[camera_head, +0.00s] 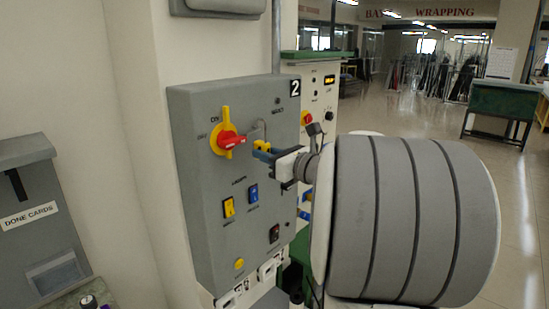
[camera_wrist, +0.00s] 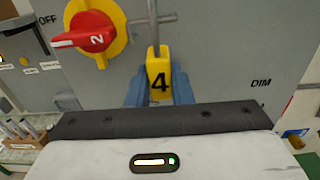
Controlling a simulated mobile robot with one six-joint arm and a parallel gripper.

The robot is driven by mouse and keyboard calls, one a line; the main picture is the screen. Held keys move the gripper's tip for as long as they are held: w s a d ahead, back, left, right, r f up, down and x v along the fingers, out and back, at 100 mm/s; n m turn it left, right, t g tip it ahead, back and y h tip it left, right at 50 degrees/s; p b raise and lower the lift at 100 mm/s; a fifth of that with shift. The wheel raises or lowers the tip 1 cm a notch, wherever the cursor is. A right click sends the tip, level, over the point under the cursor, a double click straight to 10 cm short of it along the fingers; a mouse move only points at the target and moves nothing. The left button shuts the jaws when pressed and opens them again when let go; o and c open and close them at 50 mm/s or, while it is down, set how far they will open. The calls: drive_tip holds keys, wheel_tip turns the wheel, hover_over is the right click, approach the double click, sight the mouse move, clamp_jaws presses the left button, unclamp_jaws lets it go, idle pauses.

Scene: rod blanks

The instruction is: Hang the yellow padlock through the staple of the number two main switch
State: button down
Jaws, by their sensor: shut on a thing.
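My gripper (camera_head: 262,150) is shut on a yellow padlock (camera_head: 262,146) in front of the grey number two switch panel (camera_head: 190,190). In the wrist view the padlock (camera_wrist: 159,66) is marked 4 and stands upright between my blue fingertips (camera_wrist: 160,92). Its grey shackle (camera_wrist: 152,24) points up and runs out of the top of the picture. The main switch's red handle (camera_wrist: 84,36), marked 2, sits on a yellow plate (camera_wrist: 112,16) left of the padlock, its tapered end toward OFF. The handle also shows in the head view (camera_head: 231,141).
Below the handle are a yellow switch (camera_head: 228,207), a blue switch (camera_head: 253,194) and a yellow button (camera_head: 239,264). Another panel (camera_head: 318,72) stands behind at right. A DONE CARDS box (camera_head: 35,190) is at left. Open floor lies at right.

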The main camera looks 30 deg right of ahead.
drive_tip(key=shift+x, duration=1.1)
drive_tip(key=shift+f+b, duration=0.95)
drive_tip(key=shift+b, duration=0.1)
drive_tip(key=c, duration=1.2)
unclamp_jaws()
